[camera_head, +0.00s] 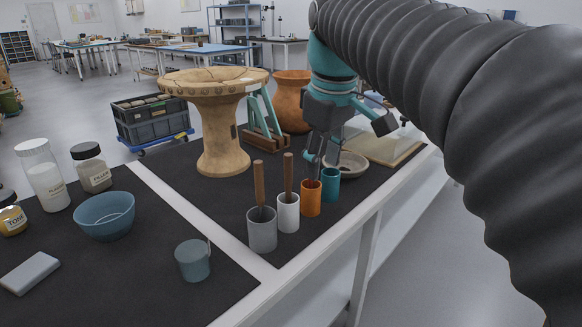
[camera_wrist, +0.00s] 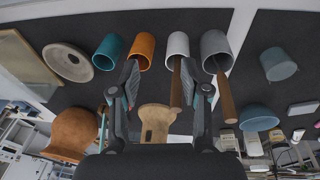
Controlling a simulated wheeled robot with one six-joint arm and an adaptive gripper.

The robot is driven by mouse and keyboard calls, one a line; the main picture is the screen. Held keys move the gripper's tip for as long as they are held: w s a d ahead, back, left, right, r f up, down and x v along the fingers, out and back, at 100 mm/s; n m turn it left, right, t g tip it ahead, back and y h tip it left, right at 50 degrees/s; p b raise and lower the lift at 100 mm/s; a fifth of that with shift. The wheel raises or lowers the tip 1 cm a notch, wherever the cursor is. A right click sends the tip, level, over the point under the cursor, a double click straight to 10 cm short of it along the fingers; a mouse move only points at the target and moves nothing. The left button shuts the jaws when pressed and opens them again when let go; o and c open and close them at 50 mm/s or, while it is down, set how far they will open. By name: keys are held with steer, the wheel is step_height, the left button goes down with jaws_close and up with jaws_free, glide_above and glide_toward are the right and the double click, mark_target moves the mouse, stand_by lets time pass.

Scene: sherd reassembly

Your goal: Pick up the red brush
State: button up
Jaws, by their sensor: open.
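I cannot make out a clearly red brush in either view. A brown wooden handle (camera_head: 259,184) stands in the grey cup (camera_head: 262,233), and another brown handle (camera_head: 288,174) stands in the white cup (camera_head: 288,216). The orange cup (camera_head: 310,199) and the teal cup (camera_head: 330,185) show no tall handle. My gripper (camera_head: 318,168) is open, pointing down above the orange and teal cups in the head view. In the wrist view my gripper (camera_wrist: 171,72) has its fingers apart, with the white-cup handle (camera_wrist: 176,85) and grey-cup handle (camera_wrist: 226,100) beyond them.
A large clay pedestal vessel (camera_head: 215,120) and an orange-brown pot (camera_head: 291,100) stand behind the cups. A shallow bowl (camera_head: 347,165) lies beside the teal cup. A small blue-grey cup (camera_head: 193,261), a blue bowl (camera_head: 104,216) and jars (camera_head: 45,178) are at left. The table's front edge is close.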

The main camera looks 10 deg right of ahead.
steer(key=w+r+n+g, duration=0.2)
steer(key=w+r+n, duration=0.2)
steer(key=w+r, duration=0.3)
steer(key=shift+n, duration=0.3)
steer(key=f+b, duration=0.1)
steer(key=f, duration=0.3)
steer(key=w+f+b, duration=0.1)
steer(key=f, duration=0.4)
steer(key=f+b, duration=0.2)
steer(key=f, duration=0.2)
steer(key=shift+w+d+f, duration=0.15)
steer(key=shift+w+d, duration=0.15)
steer(key=shift+f, duration=0.55)
jaws_close()
